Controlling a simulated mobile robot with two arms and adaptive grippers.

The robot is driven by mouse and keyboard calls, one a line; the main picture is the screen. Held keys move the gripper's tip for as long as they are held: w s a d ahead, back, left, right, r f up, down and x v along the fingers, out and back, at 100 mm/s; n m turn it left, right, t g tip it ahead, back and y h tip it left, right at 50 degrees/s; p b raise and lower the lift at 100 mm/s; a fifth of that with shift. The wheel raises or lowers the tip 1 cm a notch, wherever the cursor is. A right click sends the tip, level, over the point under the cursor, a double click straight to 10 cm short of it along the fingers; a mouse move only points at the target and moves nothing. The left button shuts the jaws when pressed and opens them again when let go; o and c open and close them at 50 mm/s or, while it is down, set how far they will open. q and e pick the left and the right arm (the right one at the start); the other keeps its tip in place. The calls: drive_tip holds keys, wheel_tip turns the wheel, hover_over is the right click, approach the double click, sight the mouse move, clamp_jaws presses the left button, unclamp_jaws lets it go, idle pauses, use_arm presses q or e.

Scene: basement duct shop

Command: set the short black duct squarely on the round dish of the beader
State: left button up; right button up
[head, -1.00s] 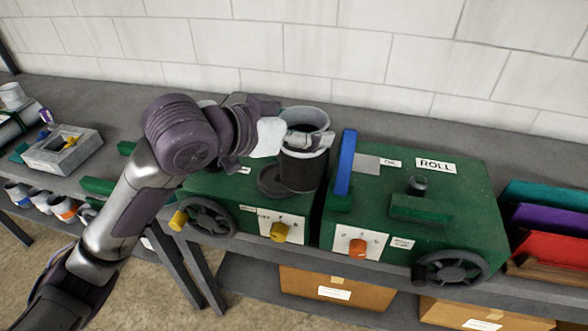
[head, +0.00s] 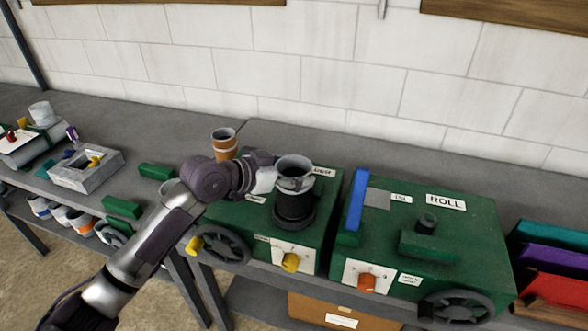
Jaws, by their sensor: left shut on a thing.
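The short black duct (head: 293,206) is upright, with a pale grey upper part and an open top. My left gripper (head: 293,180) is shut on it near the top, reaching in from the left. The duct is over the dark round dish (head: 305,222) of the green beader (head: 325,208), and the dish's rim shows around its foot. It looks roughly centred and close to level; I cannot tell whether its bottom touches the dish. The gripper hides part of the duct's upper side. My right gripper is not in view.
A green machine labelled ROLL (head: 460,240) with a blue upright bar (head: 357,199) stands close on the right. An orange-brown can (head: 224,145) stands behind my left arm. A grey box (head: 86,172) and green blocks lie to the left. The bench behind the machines is clear.

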use_arm(q)
drive_tip(key=shift+f, duration=0.45)
drive_tip(key=shift+f, duration=0.1)
drive_tip(key=o, duration=1.6)
drive_tip(key=b+v, duration=0.3)
drive_tip(key=v, duration=0.9)
